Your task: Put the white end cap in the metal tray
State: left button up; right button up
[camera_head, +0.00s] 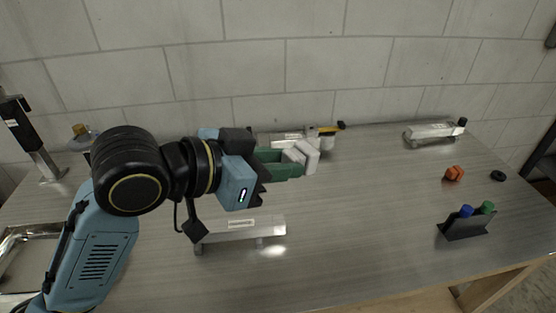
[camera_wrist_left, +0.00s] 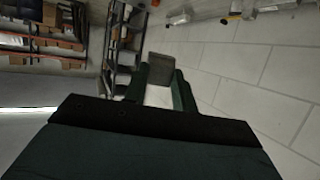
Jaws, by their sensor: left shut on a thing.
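My left gripper (camera_head: 288,163) reaches in from the left and is held above the table. Its green fingers are shut on the white end cap (camera_head: 309,155), a pale blocky piece at their tips. In the left wrist view a white surface of the end cap (camera_wrist_left: 158,97) shows between the two fingers. The metal tray (camera_head: 38,230) is shiny and lies at the table's left edge, partly cut off by the frame and partly behind my left arm. The end cap is well to the right of the tray. My right gripper is out of view.
An aluminium trailer (camera_head: 240,230) lies in front of the gripper, another (camera_head: 432,132) at the back right. A further metal piece (camera_head: 280,139) is behind the gripper. A dark holder (camera_head: 465,227) with blue and green pieces and an orange part (camera_head: 454,173) are at right.

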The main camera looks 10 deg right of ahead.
pick_arm(q)
jog(key=w+a+f+n+t+y+b, duration=0.1)
jog(key=w+a+f+n+t+y, duration=0.25)
jog(key=a, duration=0.25)
jog(key=w+a+f+n+t+y, duration=0.2)
jog(key=a+f+n+t, duration=0.1)
jog(key=a+f+n, duration=0.15)
jog(key=s+a+f+n+t+y+b, duration=0.1)
jog(key=a+f+n+y, duration=0.4)
jog(key=a, duration=1)
notch_tip(320, 180, down, 3)
jog(key=shift+s+a+f+t+y, duration=0.2)
jog(key=shift+s+a+t+y, duration=0.15)
jog(key=shift+y, duration=0.5)
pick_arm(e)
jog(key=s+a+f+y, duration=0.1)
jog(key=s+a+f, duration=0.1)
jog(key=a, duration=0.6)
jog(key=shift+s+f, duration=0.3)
pick_arm(q)
jog(key=shift+d, duration=0.1)
